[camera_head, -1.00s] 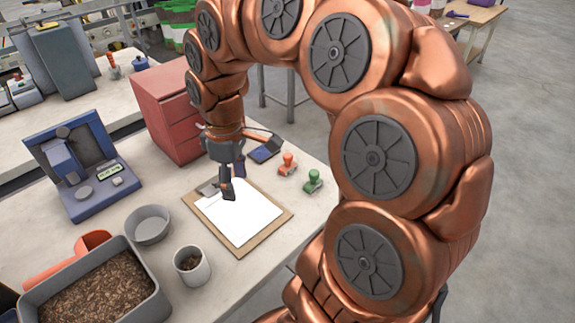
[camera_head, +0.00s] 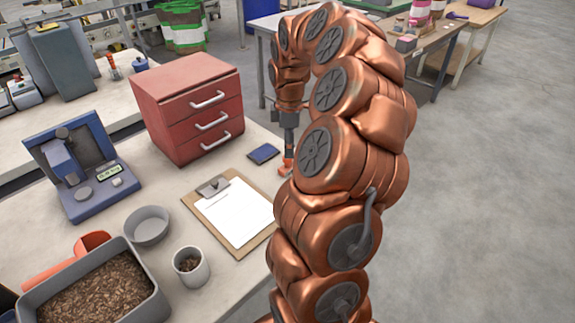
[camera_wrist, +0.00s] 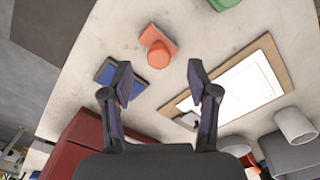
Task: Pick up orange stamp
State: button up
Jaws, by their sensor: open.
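The orange stamp (camera_wrist: 158,53) stands on the table in the wrist view, with its round handle toward the camera. It lies a little beyond my gripper (camera_wrist: 159,75), between the lines of the two fingers and apart from them. The fingers are spread and nothing is between them. In the head view, the orange stamp (camera_head: 285,170) shows only partly beside my arm. The green stamp (camera_wrist: 226,3) is cut off at the top edge of the wrist view.
A clipboard with white paper (camera_head: 237,211) lies left of the stamp. A dark blue pad (camera_head: 263,154) lies just behind it. A red drawer cabinet (camera_head: 190,107) stands behind. A grey cup (camera_head: 190,268), a bowl (camera_head: 149,226) and a blue scale (camera_head: 85,165) stand farther left.

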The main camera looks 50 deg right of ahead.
aim_at(287, 164)
jog(key=shift+w+a+f+p, duration=0.1)
jog(key=shift+f+p, duration=0.35)
jog(key=shift+f, duration=0.95)
jog(key=shift+w+f+p, duration=0.1)
jog(key=shift+f+p, duration=0.35)
jog(key=shift+f, duration=0.9)
grip_shut()
